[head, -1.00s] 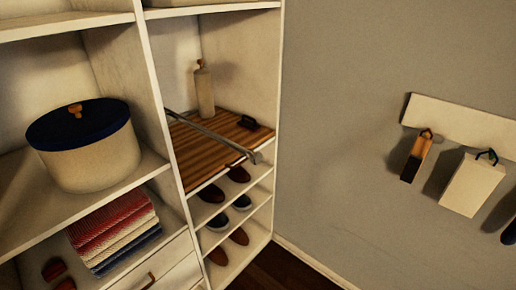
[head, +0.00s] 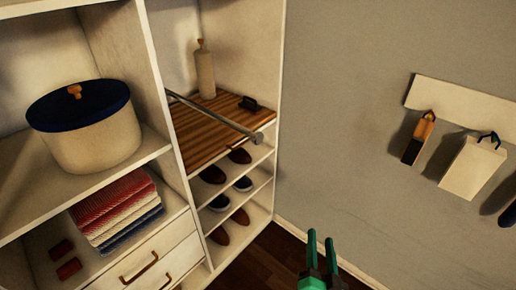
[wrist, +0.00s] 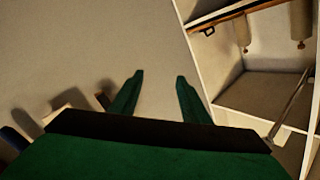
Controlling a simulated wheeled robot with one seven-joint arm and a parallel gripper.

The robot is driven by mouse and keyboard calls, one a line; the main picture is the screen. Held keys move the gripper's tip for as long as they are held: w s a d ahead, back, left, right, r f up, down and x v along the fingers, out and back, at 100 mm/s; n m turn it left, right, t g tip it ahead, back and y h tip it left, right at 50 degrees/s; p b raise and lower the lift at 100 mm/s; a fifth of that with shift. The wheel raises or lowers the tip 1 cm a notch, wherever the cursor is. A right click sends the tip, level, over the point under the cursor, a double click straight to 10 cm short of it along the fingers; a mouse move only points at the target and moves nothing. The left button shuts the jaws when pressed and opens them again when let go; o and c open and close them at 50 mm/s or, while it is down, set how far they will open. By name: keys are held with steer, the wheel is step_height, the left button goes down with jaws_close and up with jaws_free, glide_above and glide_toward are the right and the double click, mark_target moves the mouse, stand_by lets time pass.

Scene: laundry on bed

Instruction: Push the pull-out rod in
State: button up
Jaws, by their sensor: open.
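The pull-out rod (head: 215,115) is a thin grey metal bar with a rounded end knob (head: 258,137). It runs above the striped wooden board in the right shelf column, and its knob end sticks out past the shelf front. In the wrist view the rod (wrist: 291,103) shows at the right, apart from my fingers. My green gripper (head: 321,238) is at the bottom of the head view, to the right of and below the knob. Its two fingers (wrist: 159,76) are apart with nothing between them.
Shoes (head: 240,156) fill the shelves below. A white pot with a blue lid (head: 90,125) stands at left. A wall rack (head: 465,112) holds hanging items. Bare wall lies between.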

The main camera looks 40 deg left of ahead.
mark_target(260, 138)
steer(key=w+a+r+n+g+y, duration=0.2)
steer(key=a+r+n+y, duration=0.15)
steer(key=r, duration=0.45)
steer(key=w+a+r+n+g+y, duration=0.1)
steer(key=a+r+n+g+y, duration=0.25)
steer(key=r, duration=0.45)
steer(key=s+a+r+n+g+y, duration=0.1)
steer(key=s+r+n+g, duration=0.25)
steer(key=r+n, duration=0.3)
steer(key=s+a+r+n+g+y, duration=0.1)
steer(key=s+r+n+g, duration=0.2)
steer(key=r+n+g, duration=0.35)
steer(key=a, duration=0.3)
steer(key=a+m+t, duration=0.1)
steer(key=a, duration=0.3)
steer(key=w+a+r+m, duration=0.1)
steer(key=a, duration=0.2)
steer(key=shift+a, duration=0.4)
steer(key=shift+t, duration=0.35)
jaws_close()
